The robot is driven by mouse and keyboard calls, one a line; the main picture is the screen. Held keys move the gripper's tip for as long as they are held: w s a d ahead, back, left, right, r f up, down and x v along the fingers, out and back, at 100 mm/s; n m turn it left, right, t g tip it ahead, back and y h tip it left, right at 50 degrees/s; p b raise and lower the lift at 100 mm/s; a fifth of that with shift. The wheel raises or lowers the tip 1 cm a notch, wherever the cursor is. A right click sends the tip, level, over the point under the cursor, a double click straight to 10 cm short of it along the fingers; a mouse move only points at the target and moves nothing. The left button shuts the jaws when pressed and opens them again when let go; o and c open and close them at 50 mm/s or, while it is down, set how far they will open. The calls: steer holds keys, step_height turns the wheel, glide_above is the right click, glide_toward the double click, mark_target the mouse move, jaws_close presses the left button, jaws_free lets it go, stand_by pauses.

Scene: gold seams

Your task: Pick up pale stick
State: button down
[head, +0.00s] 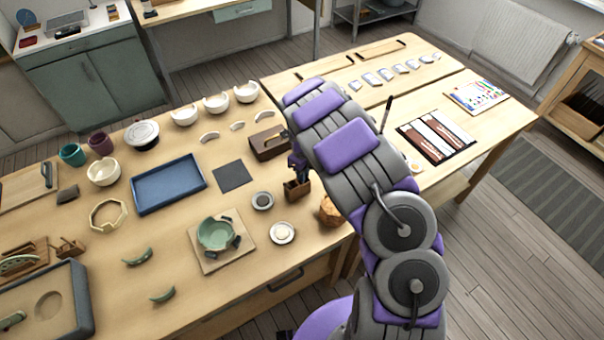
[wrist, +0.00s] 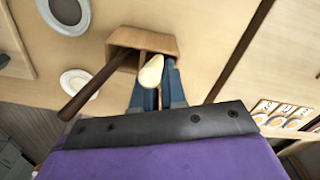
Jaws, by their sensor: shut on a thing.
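The pale stick (wrist: 151,71) shows in the wrist view as a short cream piece with a rounded end, seen nearly end-on. My gripper (wrist: 157,88) is shut on it, with a blue finger on each side. The pale stick is at the front edge of a small wooden holder (wrist: 143,42); I cannot tell whether its lower end is still inside. A dark brown stick (wrist: 93,88) leans out of the same holder on the left. In the head view the holder (head: 297,189) stands beside my gripper (head: 297,164), which is partly hidden by my arm; the pale stick cannot be made out there.
Two small round dishes (head: 263,201) (head: 282,233) stand left of the holder. A wooden box (head: 268,142) is behind it and a wood stump (head: 330,210) is to its right. A green bowl (head: 215,232) sits on a board, and a blue tray (head: 168,184) lies farther left.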

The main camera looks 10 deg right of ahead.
step_height(320, 180, up, 10)
steer(key=p, duration=0.1)
stand_by(0.4)
steer(key=shift+a, duration=0.15)
stand_by(0.3)
steer(key=shift+s, duration=0.1)
stand_by(1.6)
